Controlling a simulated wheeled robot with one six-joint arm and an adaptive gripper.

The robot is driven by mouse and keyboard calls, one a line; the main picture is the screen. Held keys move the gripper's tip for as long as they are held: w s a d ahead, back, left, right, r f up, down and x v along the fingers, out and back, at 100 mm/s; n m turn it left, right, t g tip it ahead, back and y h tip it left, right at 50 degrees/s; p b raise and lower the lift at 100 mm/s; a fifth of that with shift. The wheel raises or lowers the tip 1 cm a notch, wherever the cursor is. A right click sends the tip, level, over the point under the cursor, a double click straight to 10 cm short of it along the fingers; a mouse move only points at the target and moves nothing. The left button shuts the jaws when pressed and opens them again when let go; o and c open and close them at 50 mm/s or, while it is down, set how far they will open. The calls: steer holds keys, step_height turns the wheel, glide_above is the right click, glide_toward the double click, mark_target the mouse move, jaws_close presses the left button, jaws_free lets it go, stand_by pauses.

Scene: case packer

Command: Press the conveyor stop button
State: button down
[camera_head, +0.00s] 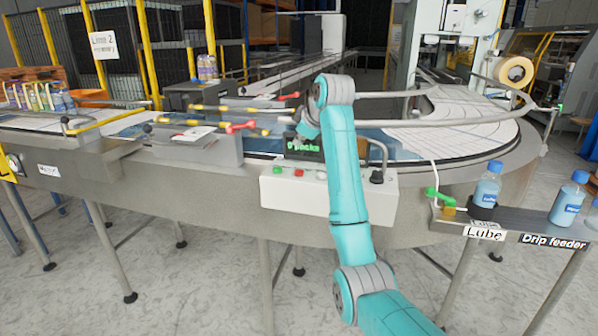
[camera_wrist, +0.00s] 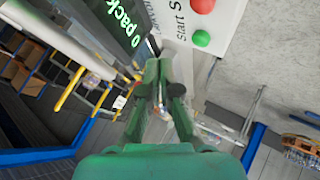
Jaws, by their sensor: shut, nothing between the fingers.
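A white control box (camera_head: 285,193) is mounted on the conveyor's front side. Its top carries a green button (camera_head: 277,170) and a red button (camera_head: 299,172). In the wrist view the red button (camera_wrist: 203,5) is cut by the top edge, beside a label starting with "S". The green button (camera_wrist: 201,39) sits below it beside "Start". My gripper (camera_wrist: 163,72) is shut and empty, left of and below both buttons in that view, apart from them. In the head view my arm hides most of the gripper.
A dark display (camera_head: 303,146) reading "0 packs" stands behind the box. A bent metal rail and black knob (camera_head: 377,177) are at the box's right end. Guide rails with red and yellow ends (camera_head: 240,127) lie to the left. A shelf (camera_head: 480,222) with blue-capped bottles is at right.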

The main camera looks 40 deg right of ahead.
mark_target(300, 171)
steer(key=shift+f, duration=3)
steer(key=shift+f, duration=0.15)
steer(key=shift+f, duration=0.3)
steer(key=shift+f, duration=0.5)
steer(key=shift+r, duration=0.95)
steer(key=shift+r, duration=2.5)
